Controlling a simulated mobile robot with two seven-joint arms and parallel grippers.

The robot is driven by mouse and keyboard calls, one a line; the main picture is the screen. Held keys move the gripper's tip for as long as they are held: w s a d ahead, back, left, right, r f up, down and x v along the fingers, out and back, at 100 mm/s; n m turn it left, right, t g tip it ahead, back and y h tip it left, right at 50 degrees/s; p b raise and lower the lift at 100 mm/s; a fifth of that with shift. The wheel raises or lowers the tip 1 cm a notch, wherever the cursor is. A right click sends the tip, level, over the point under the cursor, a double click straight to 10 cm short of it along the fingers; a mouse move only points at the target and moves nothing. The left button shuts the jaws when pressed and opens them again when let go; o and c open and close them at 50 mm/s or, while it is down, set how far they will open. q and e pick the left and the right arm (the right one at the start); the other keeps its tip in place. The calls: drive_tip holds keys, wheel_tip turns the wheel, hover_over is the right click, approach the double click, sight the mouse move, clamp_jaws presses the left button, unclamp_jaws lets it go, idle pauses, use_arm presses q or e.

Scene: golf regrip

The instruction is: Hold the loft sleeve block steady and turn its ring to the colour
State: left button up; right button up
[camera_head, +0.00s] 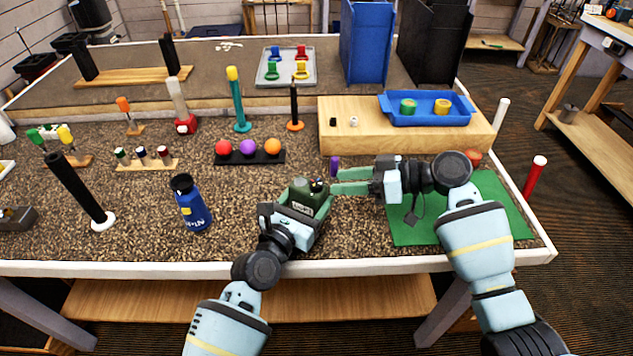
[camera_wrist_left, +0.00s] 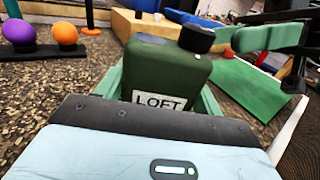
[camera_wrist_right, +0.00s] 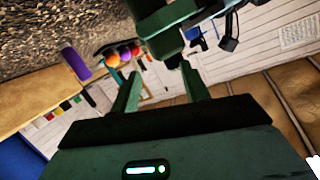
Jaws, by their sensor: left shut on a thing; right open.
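The dark green loft sleeve block (camera_head: 306,196), labelled LOFT, stands near the table's front edge. It also fills the middle of the left wrist view (camera_wrist_left: 160,72). My left gripper (camera_head: 306,207) is shut on the block, one finger along each side. A black ring (camera_wrist_left: 197,38) sits on the block's top at the right. My right gripper (camera_head: 335,181) is open, its fingers pointing left at the ring. One of its fingers is close beside the ring in the left wrist view; I cannot tell if they touch. The colour the ring points to is not readable.
A purple cylinder (camera_head: 334,166) stands just behind my right fingers. A black rack with red, purple and orange balls (camera_head: 250,157) is behind the block. A blue bottle (camera_head: 190,205) stands left. A green mat (camera_head: 470,225) lies under my right arm; a wooden platform (camera_head: 350,140) is behind.

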sight(323, 186)
drive_tip(key=s+d+t, duration=0.4)
drive_tip(key=s+t, duration=0.2)
drive_tip(key=shift+s+y, duration=0.35)
drive_tip(key=shift+y, duration=0.05)
drive_tip(key=shift+w+a, duration=0.1)
drive_tip(key=shift+a, duration=0.05)
drive_tip(key=x, duration=1.2)
drive_tip(key=c, duration=1)
